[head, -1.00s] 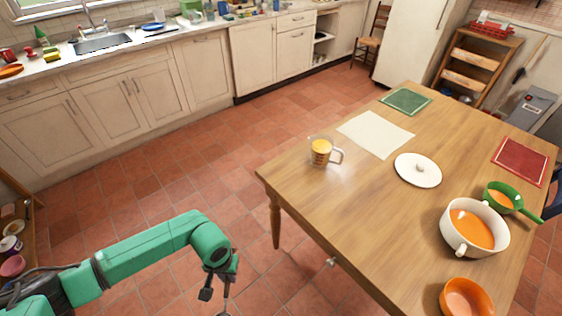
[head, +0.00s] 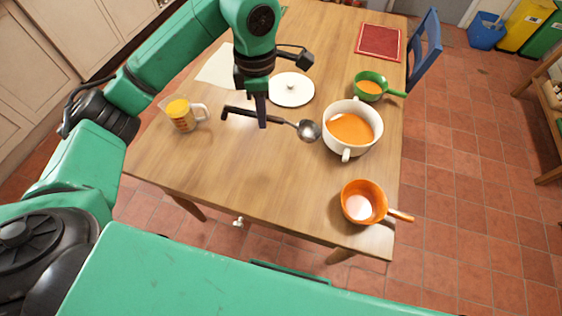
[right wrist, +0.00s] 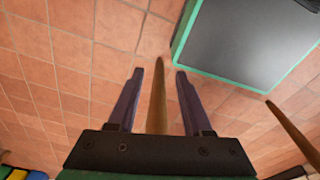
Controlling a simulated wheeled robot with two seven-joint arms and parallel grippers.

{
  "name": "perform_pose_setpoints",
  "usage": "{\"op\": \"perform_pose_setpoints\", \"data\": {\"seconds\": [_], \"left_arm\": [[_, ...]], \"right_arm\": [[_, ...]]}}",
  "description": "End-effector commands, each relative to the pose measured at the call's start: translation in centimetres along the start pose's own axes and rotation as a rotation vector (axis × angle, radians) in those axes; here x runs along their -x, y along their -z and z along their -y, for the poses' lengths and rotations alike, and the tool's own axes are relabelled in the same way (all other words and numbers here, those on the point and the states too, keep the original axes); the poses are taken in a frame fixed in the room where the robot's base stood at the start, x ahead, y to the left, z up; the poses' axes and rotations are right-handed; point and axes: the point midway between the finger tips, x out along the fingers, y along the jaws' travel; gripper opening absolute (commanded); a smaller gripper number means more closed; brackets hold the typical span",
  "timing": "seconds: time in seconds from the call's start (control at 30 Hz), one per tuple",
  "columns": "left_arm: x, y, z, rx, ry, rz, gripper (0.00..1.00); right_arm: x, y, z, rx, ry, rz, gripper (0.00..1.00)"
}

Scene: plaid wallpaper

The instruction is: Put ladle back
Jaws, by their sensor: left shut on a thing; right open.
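My left gripper (head: 262,115) is shut on the dark handle of a ladle (head: 309,130). The ladle lies nearly level across the view, its metal bowl at the right end, beside the white pot's left rim. It appears to be above the table; the exact height is hard to tell. The white two-handled pot (head: 337,132) holds orange soup, with its white lid (head: 290,91) off to the upper left on the table. My right gripper (right wrist: 159,75) is open in the right wrist view. A wooden leg-like piece shows between its fingers, apparently beyond them. The head view does not show this gripper.
On the wooden table (head: 235,175) stand a glass measuring jug (head: 182,115), a green pan (head: 369,87) and an orange pan (head: 363,202). A red mat (head: 379,42) and a pale mat (head: 214,68) lie behind. A blue chair (head: 425,45) stands at the right. The front-left tabletop is clear.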

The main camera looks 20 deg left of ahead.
Motion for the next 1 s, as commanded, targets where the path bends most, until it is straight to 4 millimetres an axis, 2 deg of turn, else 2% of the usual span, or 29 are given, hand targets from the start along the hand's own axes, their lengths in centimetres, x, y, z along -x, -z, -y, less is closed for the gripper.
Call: {"op": "perform_pose_setpoints", "data": {"seconds": [0.07, 0.1, 0.27, 0.3, 0.5, 0.8, 0.9, 1.0], "left_arm": [[-0.3, -0.1, 0.1, 0.031, 0.002, 0.0, 0.0], [-1.1, 0.0, 0.2, 0.036, 0.004, -0.002, 0.0], [-6.3, 0.0, 0.4, 0.037, 0.011, -0.001, 0.0], [-7.1, 0.1, 0.3, 0.037, 0.01, -0.003, 0.0], [-13.2, 0.1, 0.2, 0.037, 0.006, -0.003, 0.0], [-18.7, 0.1, 0.2, 0.037, 0.004, -0.001, 0.0], [-19.6, 0.1, 0.1, 0.034, 0.0, -0.001, 0.0], [-19.6, 0.1, 0.1, 0.034, -0.002, -0.001, 0.0]], "right_arm": [[-0.2, -0.3, -0.1, 0.0, -0.002, 0.006, 0.5], [-0.4, -0.5, -0.1, 0.0, -0.002, 0.008, 0.5], [-1.1, -2.0, -0.1, 0.0, -0.002, 0.032, 0.5], [-0.2, -2.2, -0.1, 0.0, -0.002, 0.037, 0.5], [1.2, -2.0, -0.4, -0.001, -0.005, 0.036, 0.5], [2.1, -1.0, -0.6, -0.001, -0.008, 0.021, 0.5], [2.1, -1.0, -0.6, -0.001, -0.007, 0.021, 0.5], [2.1, -1.0, -0.6, -0.001, -0.007, 0.021, 0.5]]}}
